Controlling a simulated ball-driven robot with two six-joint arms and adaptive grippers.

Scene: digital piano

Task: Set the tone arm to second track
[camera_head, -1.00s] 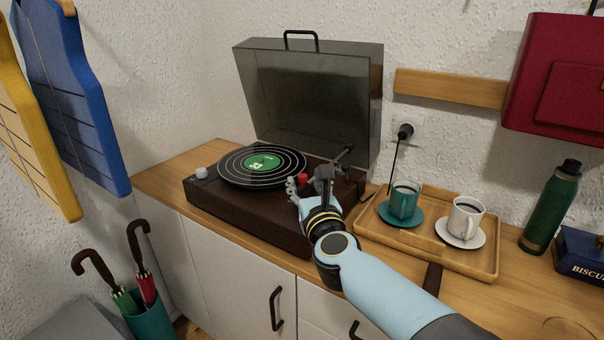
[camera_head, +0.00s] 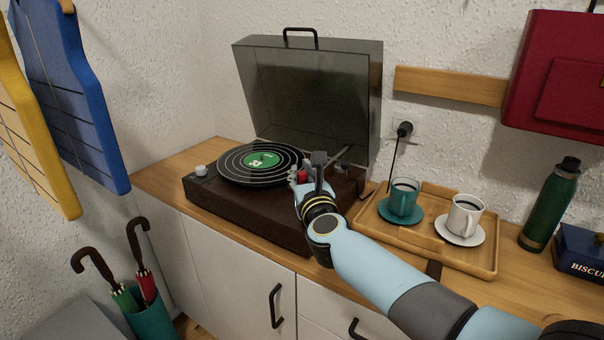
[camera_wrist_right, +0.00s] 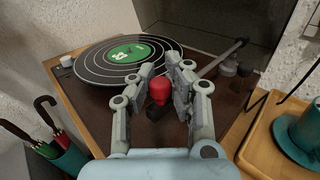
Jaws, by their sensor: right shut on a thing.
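The record player (camera_head: 240,205) stands on the wooden counter with its lid open. A black record with pale track rings and a green label (camera_head: 262,160) lies on its platter. The tone arm (camera_wrist_right: 222,58) runs from its pivot at the right rear toward my right gripper (camera_wrist_right: 160,74). My right gripper, also in the head view (camera_head: 308,178), is at the front right of the record, shut on the red end of the tone arm (camera_wrist_right: 160,90). The fingers hide part of the tone arm. The red end appears just outside the record's edge. My left gripper is out of view.
The grey lid (camera_head: 310,100) stands upright behind the record. A wooden tray (camera_head: 450,262) with a teal cup (camera_head: 404,200) and a white cup (camera_head: 464,218) is close on the right. A silver knob (camera_head: 201,172) is at the player's left corner.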

